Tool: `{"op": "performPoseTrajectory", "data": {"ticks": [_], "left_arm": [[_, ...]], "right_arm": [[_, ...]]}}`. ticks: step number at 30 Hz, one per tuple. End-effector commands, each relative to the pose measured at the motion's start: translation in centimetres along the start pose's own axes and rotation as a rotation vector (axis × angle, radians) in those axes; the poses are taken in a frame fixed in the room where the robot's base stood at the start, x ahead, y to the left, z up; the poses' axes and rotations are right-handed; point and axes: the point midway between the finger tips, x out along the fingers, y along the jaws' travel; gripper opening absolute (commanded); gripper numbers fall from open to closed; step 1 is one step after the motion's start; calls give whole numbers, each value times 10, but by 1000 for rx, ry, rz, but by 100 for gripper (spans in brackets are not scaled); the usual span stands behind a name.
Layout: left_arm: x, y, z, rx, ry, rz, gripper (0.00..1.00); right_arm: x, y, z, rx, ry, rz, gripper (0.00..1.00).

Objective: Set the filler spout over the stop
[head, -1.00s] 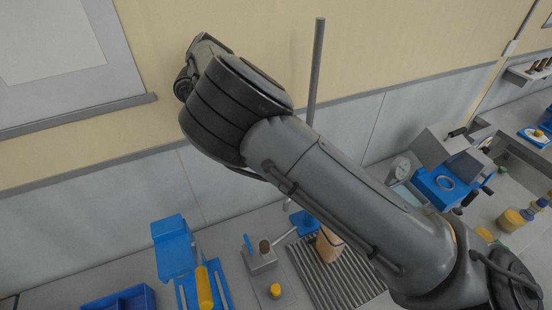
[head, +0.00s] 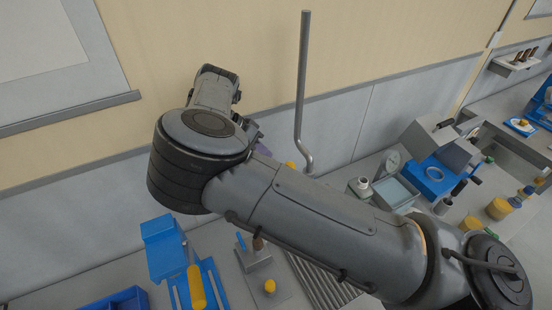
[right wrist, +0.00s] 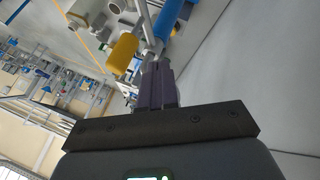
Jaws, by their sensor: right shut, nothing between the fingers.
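A grey metal pipe (head: 303,80) with a bent lower end, probably the filler spout, stands in front of the wall in the head view. A small yellow part (head: 291,165) shows by its bend. I cannot pick out the stop; my right arm covers much of the bench below. In the head view a purple bit of my right gripper (head: 263,148) shows behind the arm. In the right wrist view its purple fingers (right wrist: 158,82) are together and hold nothing. A yellow cylinder (right wrist: 122,53) and a metal rod (right wrist: 149,22) are just beyond them. My left gripper is not in view.
A blue machine with a yellow roller (head: 196,287) and a grey block with a blue lever (head: 254,255) stand at the front. A ribbed grate (head: 312,283) is partly covered by my arm. A blue device (head: 432,178) and several yellow-topped jars crowd the right.

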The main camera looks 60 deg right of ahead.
Motion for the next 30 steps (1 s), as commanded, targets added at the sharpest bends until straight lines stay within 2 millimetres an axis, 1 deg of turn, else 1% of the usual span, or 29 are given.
{"op": "performPoseTrajectory", "data": {"ticks": [1,2,6,12,18,30], "left_arm": [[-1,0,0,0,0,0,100],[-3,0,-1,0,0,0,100],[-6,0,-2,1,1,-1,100],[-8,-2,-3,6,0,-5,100],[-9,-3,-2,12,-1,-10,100],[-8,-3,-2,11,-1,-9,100]], "right_arm": [[9,1,0,1,2,3,0],[8,6,-1,3,3,2,0],[15,20,-1,2,2,1,0],[22,32,-1,1,1,0,0],[25,36,-1,1,1,-1,0],[27,37,-3,1,1,0,0]]}}
